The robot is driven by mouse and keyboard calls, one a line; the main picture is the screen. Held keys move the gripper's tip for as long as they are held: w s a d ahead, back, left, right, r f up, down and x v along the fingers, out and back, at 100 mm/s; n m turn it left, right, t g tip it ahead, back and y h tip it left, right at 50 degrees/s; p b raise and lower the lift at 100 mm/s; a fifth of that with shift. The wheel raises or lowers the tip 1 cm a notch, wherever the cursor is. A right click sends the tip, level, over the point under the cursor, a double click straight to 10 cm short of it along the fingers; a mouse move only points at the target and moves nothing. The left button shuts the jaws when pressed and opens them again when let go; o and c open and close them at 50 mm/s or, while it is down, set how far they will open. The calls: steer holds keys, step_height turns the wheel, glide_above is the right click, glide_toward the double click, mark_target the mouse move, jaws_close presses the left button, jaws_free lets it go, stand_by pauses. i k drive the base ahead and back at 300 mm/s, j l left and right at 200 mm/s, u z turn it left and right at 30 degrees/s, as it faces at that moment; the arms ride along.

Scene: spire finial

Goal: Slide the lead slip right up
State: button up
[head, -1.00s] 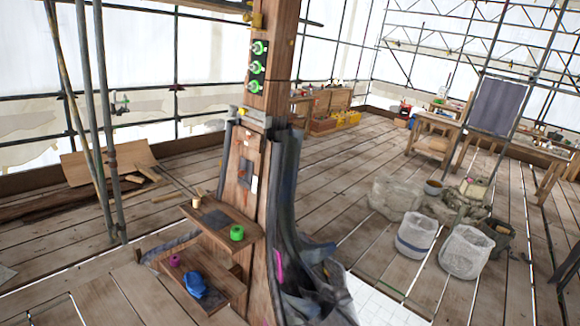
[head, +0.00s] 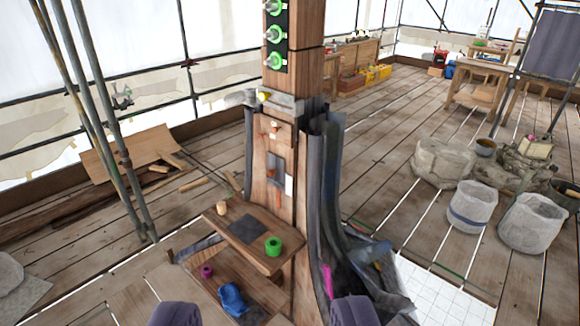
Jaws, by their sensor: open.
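A grey rectangular plate (head: 275,166), which looks like the lead slip, sits on the front face of the wooden post (head: 296,75), below a pale ledge. A white tag (head: 289,186) and small orange-brown pieces are beside it. A second dark grey flat patch (head: 248,230) lies on the upper wooden shelf; I cannot tell for certain which is the slip. My gripper (head: 263,313) shows as two dark purple fingers at the bottom edge. They are wide apart and empty, and well short of the post.
The upper shelf also holds a green ring (head: 273,247) and a small wooden peg (head: 222,208). A blue cloth (head: 232,298) and a magenta spool (head: 207,271) lie on the lower shelf. Dark sheeting (head: 330,200) hangs right of the post. Scaffold poles (head: 105,120) stand left.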

mark_target(276, 172)
steer(key=i+j+u, duration=0.1)
steer(key=i, duration=1)
steer(key=i+j+u, duration=0.15)
steer(key=i, duration=1)
steer(key=j, duration=0.1)
